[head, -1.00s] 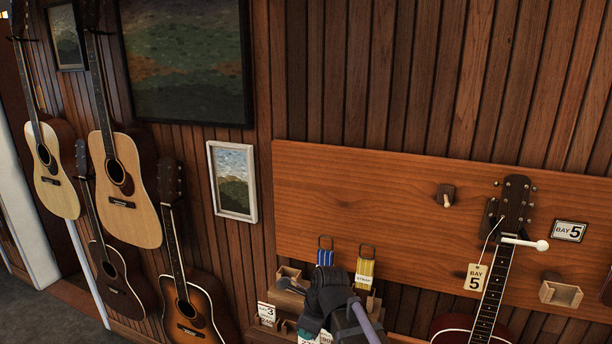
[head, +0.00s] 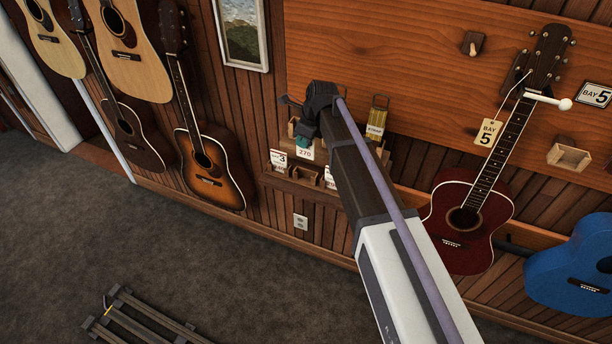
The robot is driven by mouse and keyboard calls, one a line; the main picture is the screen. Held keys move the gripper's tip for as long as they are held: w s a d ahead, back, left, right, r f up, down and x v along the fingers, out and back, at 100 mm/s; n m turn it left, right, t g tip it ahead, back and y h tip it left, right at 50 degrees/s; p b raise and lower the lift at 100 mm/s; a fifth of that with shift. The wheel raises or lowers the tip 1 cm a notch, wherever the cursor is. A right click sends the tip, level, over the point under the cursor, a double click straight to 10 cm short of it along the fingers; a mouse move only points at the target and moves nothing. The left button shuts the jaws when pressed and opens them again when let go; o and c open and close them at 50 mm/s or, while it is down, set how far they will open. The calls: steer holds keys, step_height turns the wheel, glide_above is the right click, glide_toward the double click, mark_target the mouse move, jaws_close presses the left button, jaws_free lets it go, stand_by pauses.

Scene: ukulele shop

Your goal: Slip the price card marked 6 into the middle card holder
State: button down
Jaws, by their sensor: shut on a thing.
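My gripper (head: 303,143) is at the small wall shelf, shut on a white price card (head: 304,153). The card shows 270 on its lower part; its upper part is hidden by the fingers, so I cannot read a 6. Below it on the shelf is the middle card holder (head: 305,174), a small wooden holder that looks empty. The held card is above this holder in the picture; I cannot tell the depth gap. The left holder carries a card marked 3 (head: 278,158). The right card (head: 330,177) is partly hidden behind my arm.
A wooden box (head: 293,127) and a yellow string packet (head: 376,127) are just above and behind the holders. A sunburst guitar (head: 205,165) hangs left. A slatted rack (head: 140,318) lies on the floor.

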steer(key=shift+s, duration=0.15)
step_height(320, 180, down, 10)
steer(key=b, duration=1)
steer(key=c, duration=1.3)
jaws_free()
steer(key=shift+o, duration=0.2)
